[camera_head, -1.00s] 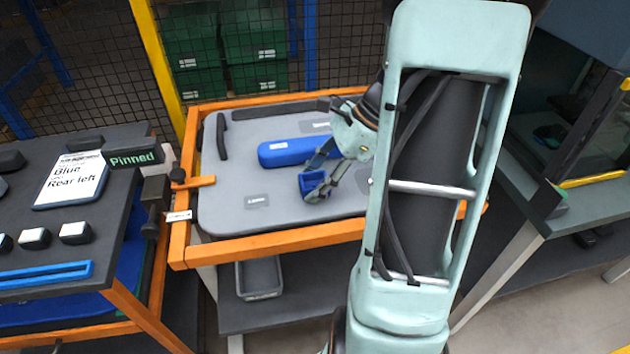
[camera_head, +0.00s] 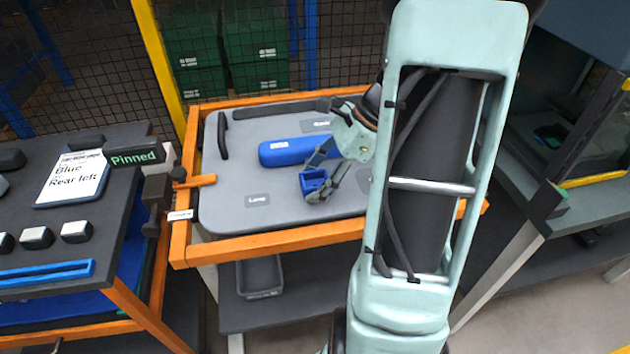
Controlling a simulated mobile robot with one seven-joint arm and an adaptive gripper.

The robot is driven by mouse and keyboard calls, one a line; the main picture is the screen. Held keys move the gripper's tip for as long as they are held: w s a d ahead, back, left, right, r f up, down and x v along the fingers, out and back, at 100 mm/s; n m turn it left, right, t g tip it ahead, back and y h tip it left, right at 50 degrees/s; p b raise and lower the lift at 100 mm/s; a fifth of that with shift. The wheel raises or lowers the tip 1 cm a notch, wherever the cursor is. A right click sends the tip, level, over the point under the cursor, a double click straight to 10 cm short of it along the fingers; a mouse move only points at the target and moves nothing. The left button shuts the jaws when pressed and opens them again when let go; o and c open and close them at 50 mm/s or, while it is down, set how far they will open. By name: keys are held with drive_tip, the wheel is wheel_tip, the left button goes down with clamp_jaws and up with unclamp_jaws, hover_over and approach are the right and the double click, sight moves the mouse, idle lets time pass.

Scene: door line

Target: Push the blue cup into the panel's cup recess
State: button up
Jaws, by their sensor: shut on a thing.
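The blue cup (camera_head: 313,180) is a small open-topped box at the middle right of the grey panel (camera_head: 230,180). My gripper (camera_head: 318,187) is shut on the cup. My arm comes in from the right and hides the panel's right part. A longer blue piece (camera_head: 286,151) with a white label lies on the panel just behind the cup. I cannot make out the cup recess. Whether the cup touches the panel cannot be told.
An orange frame (camera_head: 270,243) surrounds the panel, with an orange latch (camera_head: 200,181) at its left. A dark table at left holds a sign reading "Blue, Rear left" (camera_head: 72,178) and a "Pinned" plate (camera_head: 135,156). A grey bin (camera_head: 260,277) sits on the shelf below.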

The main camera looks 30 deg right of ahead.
drive_tip(key=shift+s+f, duration=0.25)
drive_tip(key=shift+f, duration=0.4)
drive_tip(key=shift+s+f, duration=0.25)
drive_tip(key=shift+f, duration=0.4)
clamp_jaws()
drive_tip(key=shift+o, duration=0.2)
unclamp_jaws()
drive_tip(key=shift+w+d+f, duration=0.2)
drive_tip(key=shift+w, duration=0.05)
drive_tip(key=shift+o, duration=0.2)
drive_tip(key=shift+d, duration=0.2)
drive_tip(key=shift+c, duration=0.3)
drive_tip(key=shift+w+r+p, duration=0.1)
drive_tip(key=shift+w+p, duration=0.05)
drive_tip(key=shift+p, duration=0.15)
drive_tip(key=shift+w+a, duration=0.15)
drive_tip(key=shift+a, duration=0.05)
drive_tip(key=shift+f, duration=0.25)
drive_tip(key=o, duration=2.5)
drive_tip(key=shift+r, duration=0.1)
